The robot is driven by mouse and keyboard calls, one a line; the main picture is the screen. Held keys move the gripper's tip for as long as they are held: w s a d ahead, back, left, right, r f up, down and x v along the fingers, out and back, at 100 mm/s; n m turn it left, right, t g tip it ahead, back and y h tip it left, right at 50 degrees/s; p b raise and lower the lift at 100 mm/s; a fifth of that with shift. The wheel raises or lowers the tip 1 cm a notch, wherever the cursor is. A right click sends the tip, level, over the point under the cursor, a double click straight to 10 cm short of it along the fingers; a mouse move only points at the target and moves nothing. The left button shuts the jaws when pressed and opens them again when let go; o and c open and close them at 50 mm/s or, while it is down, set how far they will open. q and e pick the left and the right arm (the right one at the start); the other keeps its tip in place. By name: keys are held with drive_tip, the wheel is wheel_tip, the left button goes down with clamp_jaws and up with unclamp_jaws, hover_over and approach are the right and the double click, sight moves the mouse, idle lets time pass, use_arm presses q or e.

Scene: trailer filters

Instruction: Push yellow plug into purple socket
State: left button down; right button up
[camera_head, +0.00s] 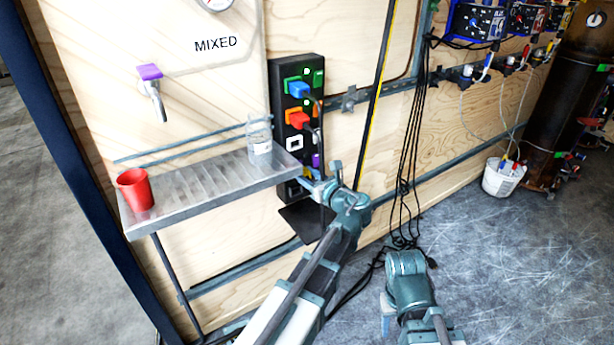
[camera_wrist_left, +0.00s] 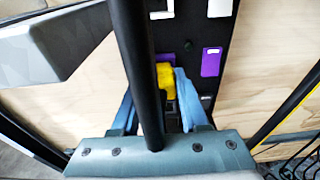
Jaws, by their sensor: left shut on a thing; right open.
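My left gripper (camera_wrist_left: 157,98) is shut on the yellow plug (camera_wrist_left: 167,82), with a blue finger on each side. The plug is right at the lower edge of the purple socket (camera_wrist_left: 166,50) in the left wrist view; I cannot tell whether they touch. A thick black cable hides part of the plug and socket. A purple tab (camera_wrist_left: 211,62) sits to the socket's right. In the head view, my left gripper (camera_head: 314,185) is at the lower part of the black panel, mostly hiding the plug. My right gripper (camera_head: 387,316) is low in the head view, open and away from the panel.
A metal shelf (camera_head: 205,185) left of the panel carries a red cup (camera_head: 135,189) and a clear jar (camera_head: 259,138). Black cables (camera_head: 408,190) hang to the right.

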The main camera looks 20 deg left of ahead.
use_arm(q)
drive_tip(key=shift+w+a, duration=0.2)
drive_tip(key=shift+a, duration=0.05)
drive_tip(key=shift+c, duration=1.7)
unclamp_jaws()
